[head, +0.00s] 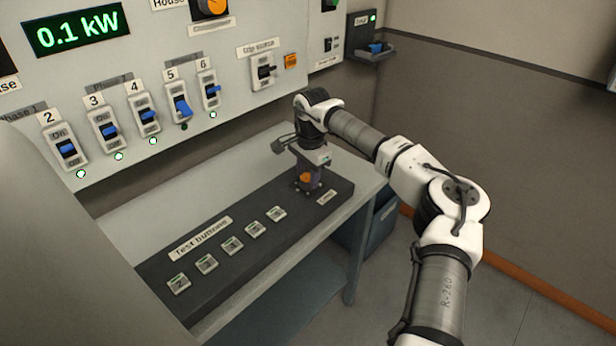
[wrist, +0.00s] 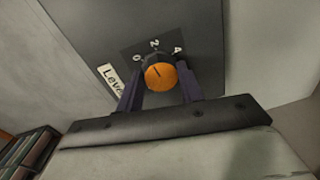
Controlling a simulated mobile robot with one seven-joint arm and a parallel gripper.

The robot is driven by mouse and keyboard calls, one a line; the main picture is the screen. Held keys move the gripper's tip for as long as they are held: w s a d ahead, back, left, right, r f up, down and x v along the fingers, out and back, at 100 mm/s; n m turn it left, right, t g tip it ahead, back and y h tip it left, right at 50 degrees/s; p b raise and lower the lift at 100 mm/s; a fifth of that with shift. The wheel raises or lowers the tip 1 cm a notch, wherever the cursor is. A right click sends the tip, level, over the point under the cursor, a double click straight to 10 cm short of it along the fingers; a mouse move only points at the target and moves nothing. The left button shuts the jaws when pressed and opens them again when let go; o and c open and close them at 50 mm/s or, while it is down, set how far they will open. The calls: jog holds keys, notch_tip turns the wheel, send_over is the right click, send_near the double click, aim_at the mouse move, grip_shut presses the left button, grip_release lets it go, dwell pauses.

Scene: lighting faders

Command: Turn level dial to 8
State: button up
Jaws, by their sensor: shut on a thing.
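The level dial (wrist: 161,77) is an orange-topped knob on a dark panel. Its scale shows 0, 2 and 4 in the wrist view; higher numbers are hidden behind the knob and gripper. A short dark mark on the knob points roughly toward the 0 to 2 side; its exact reading is hard to tell. My gripper (wrist: 161,88) is shut on the dial, one dark finger on each side. In the head view the dial (head: 306,178) shows orange between the fingers of my gripper (head: 308,175), above the far end of the desk console.
The console (head: 240,270) carries several test buttons (head: 232,244) left of the dial. The wall panel behind has several blue switches (head: 181,107) and a display (head: 76,31) reading 0.1 kW. A blue bin (head: 376,235) stands beside the desk. Floor is clear at the right.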

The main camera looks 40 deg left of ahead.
jog(key=m+b, duration=0.1)
jog(key=m, duration=0.3)
jog(key=shift+m, duration=0.3)
jog(key=m, duration=0.4)
jog(key=shift+a+m+t+b, duration=0.1)
jog(key=shift+m+t+b, duration=0.2)
jog(key=shift+b, duration=0.1)
jog(key=m, duration=0.4)
jog(key=shift+m+h+b, duration=0.3)
jog(key=m, duration=0.4)
jog(key=shift+a+r, duration=0.1)
jog(key=m, duration=0.5)
jog(key=shift+h, duration=0.3)
jog(key=m, duration=0.4)
jog(key=shift+w+m, duration=0.1)
jog(key=shift+m, duration=0.2)
jog(key=m, duration=0.4)
jog(key=shift+m+g, duration=0.5)
jog(key=shift+m, duration=1.6)
